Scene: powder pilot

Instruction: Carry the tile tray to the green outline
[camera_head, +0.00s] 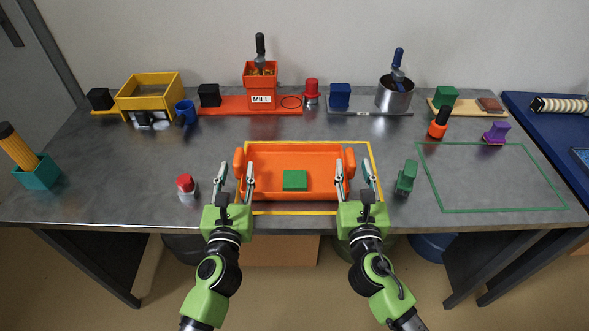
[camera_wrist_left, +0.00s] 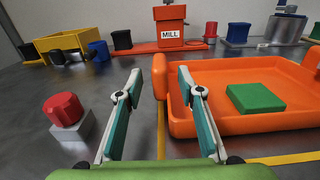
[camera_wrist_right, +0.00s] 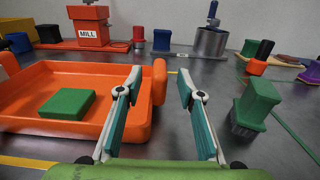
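The orange tile tray (camera_head: 318,158) sits on the grey table inside a yellow outline (camera_head: 375,170), with a green tile (camera_head: 295,181) lying in it. It has a raised orange handle at each end. My left gripper (camera_head: 235,172) is open at the tray's left end; in the left wrist view its fingers (camera_wrist_left: 157,85) point toward the left handle (camera_wrist_left: 161,76), apart from it. My right gripper (camera_head: 358,170) is open at the right end; in the right wrist view its fingers (camera_wrist_right: 160,85) are near the right handle (camera_wrist_right: 159,80). The green outline (camera_head: 490,211) is empty at the right.
A green-handled brush (camera_head: 406,177) stands between the tray and green outline. A black-and-orange object (camera_head: 438,124) and a purple one (camera_head: 496,133) stand near the outline's far edge. The mill (camera_head: 260,90) is behind.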

